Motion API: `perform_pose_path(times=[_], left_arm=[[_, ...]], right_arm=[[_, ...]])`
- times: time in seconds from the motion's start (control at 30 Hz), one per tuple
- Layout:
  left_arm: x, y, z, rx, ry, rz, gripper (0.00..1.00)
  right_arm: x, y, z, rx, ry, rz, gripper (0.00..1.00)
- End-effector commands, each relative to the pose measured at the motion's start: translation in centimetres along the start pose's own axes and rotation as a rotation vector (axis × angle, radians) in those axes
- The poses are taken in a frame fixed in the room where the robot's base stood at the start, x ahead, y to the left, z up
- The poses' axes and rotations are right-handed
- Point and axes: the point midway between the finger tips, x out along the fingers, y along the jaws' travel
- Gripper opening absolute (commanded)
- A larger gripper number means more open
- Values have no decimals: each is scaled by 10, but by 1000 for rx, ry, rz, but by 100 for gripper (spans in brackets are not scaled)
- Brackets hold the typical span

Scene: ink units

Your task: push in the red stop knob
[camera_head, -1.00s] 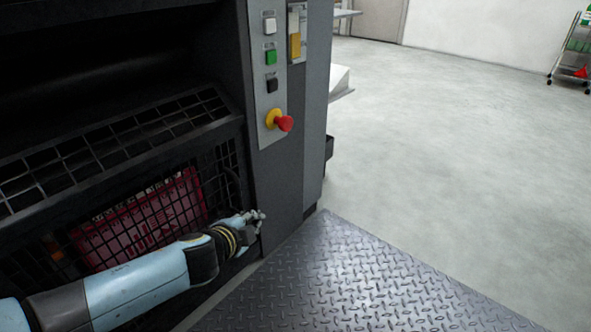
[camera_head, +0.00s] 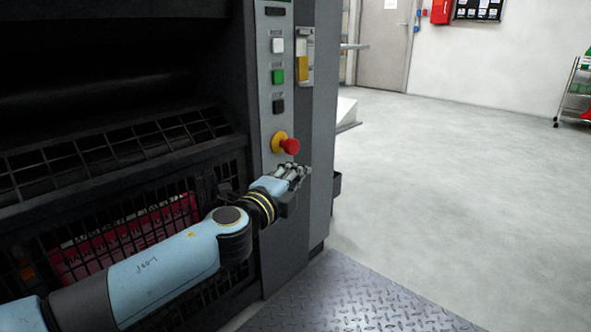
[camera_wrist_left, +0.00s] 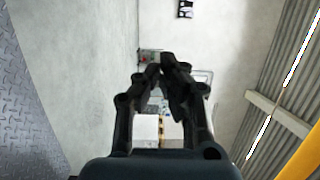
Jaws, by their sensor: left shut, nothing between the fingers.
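The red stop knob (camera_head: 290,146) sticks out from a yellow collar (camera_head: 279,142) low on the grey control panel of the dark machine. My left gripper (camera_head: 300,170) is just below the knob in the head view, with a small gap between them. Its fingers are shut and empty. In the left wrist view the fingers (camera_wrist_left: 165,70) come close together at their tips, and the knob cannot be made out there. My right gripper is in neither view.
White (camera_head: 278,45), green (camera_head: 278,76) and black (camera_head: 278,107) buttons sit above the knob. A wire guard (camera_head: 110,150) covers the machine at left. A tread-plate floor (camera_head: 350,300) lies below. Open grey floor (camera_head: 450,180) is at right.

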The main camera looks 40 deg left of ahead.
Motion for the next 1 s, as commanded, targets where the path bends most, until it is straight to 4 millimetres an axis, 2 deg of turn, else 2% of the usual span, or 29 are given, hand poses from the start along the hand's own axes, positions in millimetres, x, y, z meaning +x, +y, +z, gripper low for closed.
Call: perform_pose_path(times=[0.2,0.4,0.5,0.63,1.0], left_arm=[[47,-2,0,-3,-1,-3,0],[86,0,2,-1,-1,0,0],[87,3,20,4,0,3,0],[90,2,33,2,0,2,0],[91,0,39,-2,0,1,0]], right_arm=[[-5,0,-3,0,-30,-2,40],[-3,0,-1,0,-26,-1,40],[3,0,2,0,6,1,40],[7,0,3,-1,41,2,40],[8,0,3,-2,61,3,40]])
